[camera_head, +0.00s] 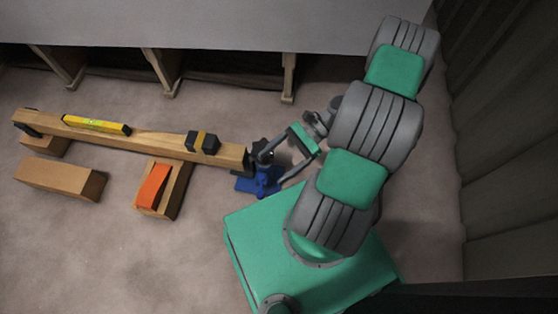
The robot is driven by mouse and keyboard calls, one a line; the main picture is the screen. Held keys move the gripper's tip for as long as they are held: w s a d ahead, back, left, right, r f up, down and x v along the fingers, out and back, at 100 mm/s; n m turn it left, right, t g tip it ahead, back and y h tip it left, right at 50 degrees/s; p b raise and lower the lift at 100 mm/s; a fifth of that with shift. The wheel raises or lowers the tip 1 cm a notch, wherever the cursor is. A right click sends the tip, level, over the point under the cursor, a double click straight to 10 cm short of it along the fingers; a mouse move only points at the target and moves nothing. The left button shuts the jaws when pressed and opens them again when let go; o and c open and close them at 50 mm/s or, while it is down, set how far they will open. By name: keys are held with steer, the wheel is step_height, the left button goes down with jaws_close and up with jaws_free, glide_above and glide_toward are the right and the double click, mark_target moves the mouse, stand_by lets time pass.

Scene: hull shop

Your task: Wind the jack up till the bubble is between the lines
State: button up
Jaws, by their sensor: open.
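A blue jack (259,182) stands on the floor under the right end of a long wooden beam (160,142). A yellow spirit level (97,125) lies on the beam towards its left end. Its bubble is too small to make out. My gripper (272,168) is open at the jack, with its fingers spread on either side of the jack's upper part. I cannot tell whether they touch it. The jack's crank or handle is not clear, partly hidden by my gripper.
A black block with a yellow band (202,142) sits on the beam near the jack. An orange wedge (153,186) lies on a wooden block (177,190) below the beam. A loose timber (60,178) lies at left. A grey hull (200,22) on wooden supports spans the back; a wall (505,130) stands right.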

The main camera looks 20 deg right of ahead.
steer(key=shift+s+r, duration=0.2)
steer(key=shift+s, duration=0.3)
steer(key=shift+s+r, duration=0.2)
steer(key=shift+s, duration=0.3)
